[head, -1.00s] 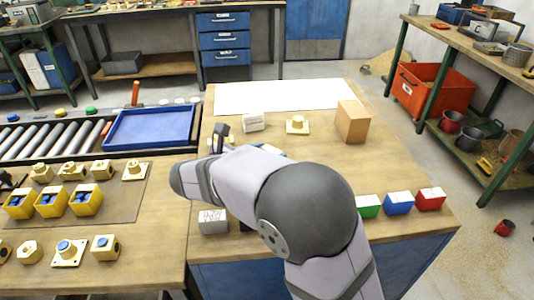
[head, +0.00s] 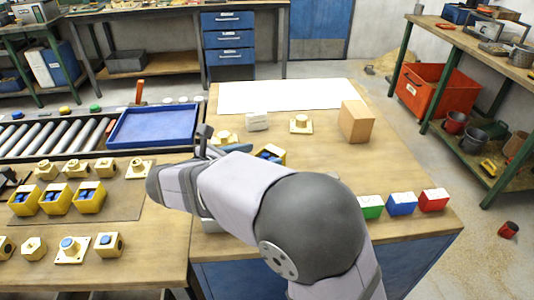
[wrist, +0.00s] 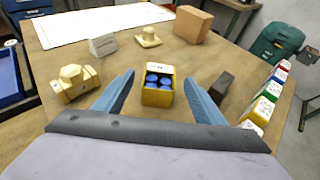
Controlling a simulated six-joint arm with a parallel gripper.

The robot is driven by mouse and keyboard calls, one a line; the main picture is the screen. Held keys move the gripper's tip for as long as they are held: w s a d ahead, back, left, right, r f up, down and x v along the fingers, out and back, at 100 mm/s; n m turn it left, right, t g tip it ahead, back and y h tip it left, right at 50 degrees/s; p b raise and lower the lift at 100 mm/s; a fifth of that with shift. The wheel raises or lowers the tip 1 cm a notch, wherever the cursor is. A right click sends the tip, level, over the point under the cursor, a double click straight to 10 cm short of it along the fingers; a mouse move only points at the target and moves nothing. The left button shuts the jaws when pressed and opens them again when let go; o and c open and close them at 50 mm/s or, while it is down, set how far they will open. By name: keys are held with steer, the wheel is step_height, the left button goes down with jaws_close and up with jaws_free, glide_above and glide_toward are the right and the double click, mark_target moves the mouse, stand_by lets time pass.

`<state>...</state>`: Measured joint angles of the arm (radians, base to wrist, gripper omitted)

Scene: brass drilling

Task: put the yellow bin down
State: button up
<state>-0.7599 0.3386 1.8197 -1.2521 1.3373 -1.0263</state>
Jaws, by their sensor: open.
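The yellow bin (wrist: 158,95) stands upright on the wooden table, with blue round parts inside and a white label on its far rim. It shows in the wrist view between the blue fingers of my gripper (wrist: 160,78). The fingers are open, with a gap on each side of the bin. In the head view the bin (head: 277,154) is partly hidden behind my arm, and most of my gripper is hidden too.
A brass fitting (wrist: 75,83) lies left of the bin and a dark block (wrist: 221,84) right of it. Behind are a white label stand (wrist: 103,45), a flanged brass part (wrist: 148,38) and a cardboard box (head: 355,121). Green, blue (head: 402,204) and red blocks line the right edge.

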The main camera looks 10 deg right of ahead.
steer(key=v, duration=0.6)
steer(key=shift+s+a+r, duration=0.15)
steer(key=shift+s+a, duration=0.05)
steer(key=s+d+r+m+g+y+p, duration=0.1)
steer(key=s+d+m+g+p, duration=0.1)
steer(key=s+d+m+p, duration=0.1)
steer(key=s+d+r+m+g+y+p, duration=0.1)
steer(key=s+d+m+g+p, duration=0.2)
steer(key=d+p, duration=0.3)
steer(key=s+d+r+m+g+y+p, duration=0.1)
steer(key=s+d+m+g+p, duration=0.1)
steer(key=d+m+p, duration=0.3)
steer(key=shift+s+r+g+p, duration=0.4)
steer(key=shift+s+p, duration=0.1)
steer(key=shift+p, duration=1.25)
steer(key=s+d+r+m+g+y+p, duration=0.1)
steer(key=s+r+m+y+p, duration=0.5)
steer(key=m+p, duration=1)
steer(key=s+r, duration=0.2)
steer(key=s, duration=0.2)
steer(key=shift+d+r+g+y, duration=0.2)
steer(key=shift+d+g+y, duration=0.1)
steer(key=shift+d+g, duration=0.1)
